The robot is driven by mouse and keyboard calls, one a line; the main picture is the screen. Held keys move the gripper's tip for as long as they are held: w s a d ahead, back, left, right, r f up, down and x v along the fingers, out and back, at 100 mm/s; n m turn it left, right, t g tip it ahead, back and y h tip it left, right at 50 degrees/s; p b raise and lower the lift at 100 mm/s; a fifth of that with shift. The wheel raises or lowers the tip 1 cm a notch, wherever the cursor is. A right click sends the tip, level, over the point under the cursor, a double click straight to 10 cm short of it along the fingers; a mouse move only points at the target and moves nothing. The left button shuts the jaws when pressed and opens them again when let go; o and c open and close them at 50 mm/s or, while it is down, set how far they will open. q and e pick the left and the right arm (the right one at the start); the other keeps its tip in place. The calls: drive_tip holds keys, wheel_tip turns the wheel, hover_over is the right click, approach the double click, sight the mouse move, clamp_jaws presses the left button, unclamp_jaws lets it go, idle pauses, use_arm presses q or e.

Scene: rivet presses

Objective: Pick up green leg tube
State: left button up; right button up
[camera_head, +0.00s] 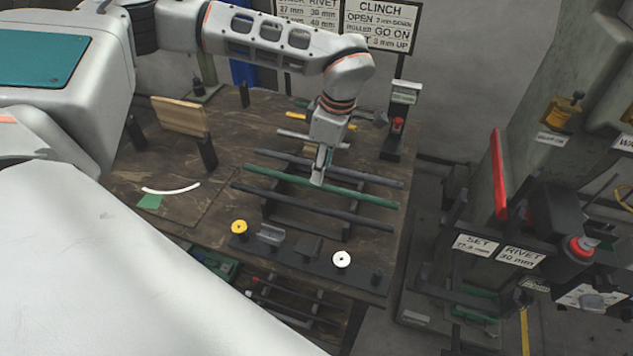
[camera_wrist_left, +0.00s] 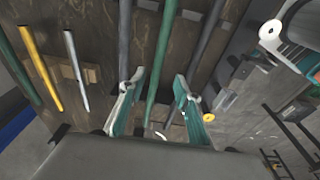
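The green leg tube (camera_head: 362,195) lies across dark supports on the workbench, between two dark grey tubes, in the head view. My left gripper (camera_head: 320,172) points down over the middle of this tube and hides a short stretch of it. In the left wrist view the gripper (camera_wrist_left: 162,92) is open, with teal-and-grey fingers spread apart. The green tube (camera_wrist_left: 163,50) runs lengthwise through the gap between them. Whether the fingertips are at tube height or above it is unclear. My right gripper is not in view.
Dark tubes (camera_head: 300,210) (camera_head: 375,180) lie close on both sides. A yellow tube (camera_wrist_left: 40,68), a silver tube (camera_wrist_left: 76,72) and another green tube (camera_wrist_left: 15,65) lie further left in the wrist view.

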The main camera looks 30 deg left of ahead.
use_arm(q)
drive_tip(key=f, duration=0.2)
drive_tip(key=a+f, duration=0.1)
drive_tip(key=f, duration=0.2)
drive_tip(key=shift+w+f, duration=0.1)
drive_tip(key=shift+f, duration=0.05)
clamp_jaws()
